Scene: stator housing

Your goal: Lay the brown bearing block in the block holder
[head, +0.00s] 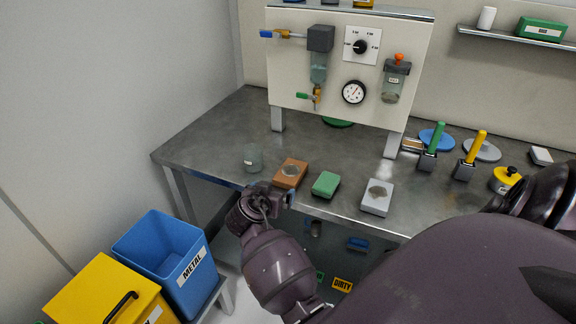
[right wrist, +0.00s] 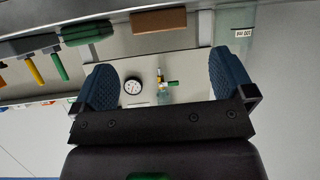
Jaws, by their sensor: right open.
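The brown bearing block (head: 291,180), with a round mark on its top, lies near the table's front edge in the head view. It also shows at the top of the upside-down right wrist view (right wrist: 158,20), beyond my fingers. My right gripper (head: 274,196) is just in front of that edge, close to the block but apart from it. In the right wrist view its blue fingers (right wrist: 163,80) are spread wide with nothing between them. My left gripper is in neither view. I cannot make out a block holder in either view.
A glass container (head: 253,158) stands left of the brown block. A green block (head: 326,185) and a light grey block (head: 377,199) lie to its right. An instrument panel (head: 340,65) stands behind. A blue bin (head: 165,255) and a yellow bin (head: 100,293) are at lower left.

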